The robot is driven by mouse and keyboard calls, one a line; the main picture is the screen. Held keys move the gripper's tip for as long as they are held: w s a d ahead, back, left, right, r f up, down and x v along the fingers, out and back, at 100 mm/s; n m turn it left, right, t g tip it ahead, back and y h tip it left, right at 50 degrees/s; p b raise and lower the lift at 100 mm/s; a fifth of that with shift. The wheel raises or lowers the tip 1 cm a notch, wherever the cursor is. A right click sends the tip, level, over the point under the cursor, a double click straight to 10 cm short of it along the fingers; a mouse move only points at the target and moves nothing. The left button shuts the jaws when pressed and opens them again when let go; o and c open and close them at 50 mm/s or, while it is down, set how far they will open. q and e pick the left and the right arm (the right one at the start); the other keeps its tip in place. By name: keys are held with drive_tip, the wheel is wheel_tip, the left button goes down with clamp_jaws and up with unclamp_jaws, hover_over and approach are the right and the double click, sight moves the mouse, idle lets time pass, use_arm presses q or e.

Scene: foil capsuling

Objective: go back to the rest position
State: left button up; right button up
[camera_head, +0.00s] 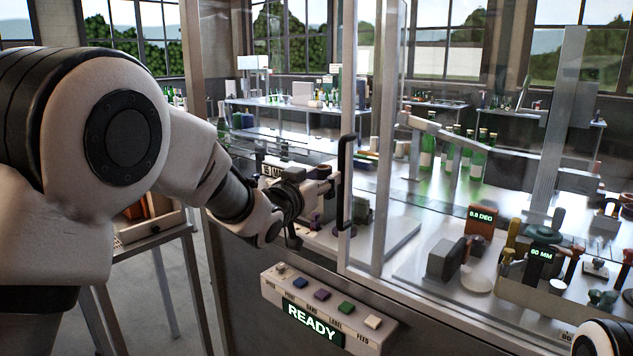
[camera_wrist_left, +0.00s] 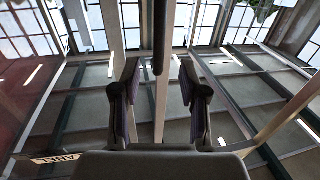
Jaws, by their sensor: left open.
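My left gripper (camera_head: 326,188) is at the machine's glass front, just left of a black vertical door handle (camera_head: 344,180). In the left wrist view the gripper (camera_wrist_left: 160,88) shows its two dark fingers spread apart with nothing held between them. The black handle (camera_wrist_left: 160,38) runs down from the top edge there, lined up with the gap between the fingers. I cannot tell how far it is from the fingertips. My left arm is stretched out from the left in the head view. My right gripper does not show.
A button panel reading READY (camera_head: 313,323) juts out below the gripper. The glass sliding door (camera_head: 378,150) and frame stand close on the right. Behind the glass are green bottles (camera_head: 478,160) and tools.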

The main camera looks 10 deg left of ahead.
use_arm(q)
drive_tip(key=shift+v, duration=1.25)
